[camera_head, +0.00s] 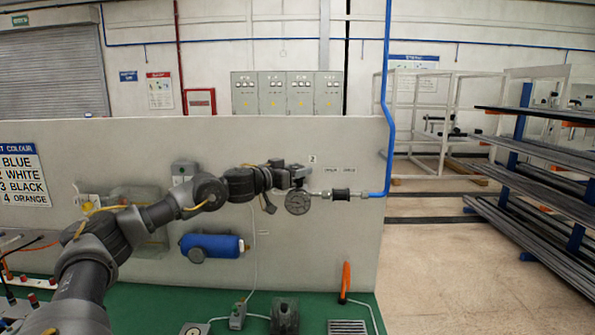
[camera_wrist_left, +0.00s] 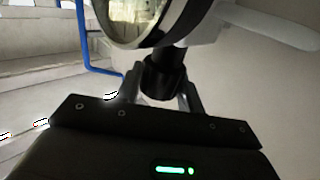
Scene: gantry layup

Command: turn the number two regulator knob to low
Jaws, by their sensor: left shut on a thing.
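The number two regulator (camera_head: 298,203) sits on the grey panel below a small plate marked 2 (camera_head: 312,159). My left arm reaches across the panel from the left. My left gripper (camera_head: 296,184) is at the top of the regulator. In the left wrist view my left gripper (camera_wrist_left: 163,100) is shut on the black regulator knob (camera_wrist_left: 163,72), with a finger on each side. A round gauge (camera_wrist_left: 138,20) is just beyond the knob. The knob's setting cannot be read, and in the head view the gripper hides the knob. My right gripper is out of view.
A pipe with a black cylindrical fitting (camera_head: 341,195) runs right from the regulator to a blue pipe (camera_head: 388,120). A blue cylinder (camera_head: 212,245) is mounted lower left. An orange-handled tool (camera_head: 345,282) stands on the green surface (camera_head: 310,308). Racks stand at the right.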

